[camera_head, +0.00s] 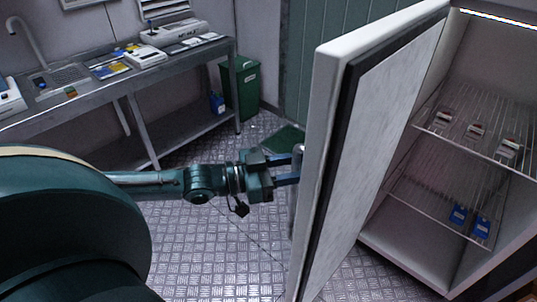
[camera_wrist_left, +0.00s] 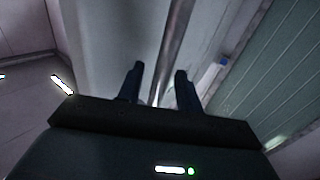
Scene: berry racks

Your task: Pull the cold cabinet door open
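The white cold cabinet door (camera_head: 335,170) stands wide open, swung out to the left of the lit cabinet (camera_head: 400,255). Its pale handle (camera_head: 298,158) shows partly at the door's outer face. My left gripper (camera_head: 290,168) is at the handle, its fingers pointing right towards the door. In the left wrist view, the fingers of my left gripper (camera_wrist_left: 159,72) are spread apart, with the door's pale surface (camera_wrist_left: 110,40) beyond them. The fingers do not look closed on anything there. My right gripper is in neither view.
The cabinet holds wire shelves (camera_head: 410,195) with small labelled packs (camera_head: 475,131) and blue items (camera_head: 459,214). A metal bench (camera_head: 190,58) with devices stands at the back left. A green bin (camera_head: 241,88) is beside it. The patterned metal floor (camera_head: 190,245) is clear below my arm.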

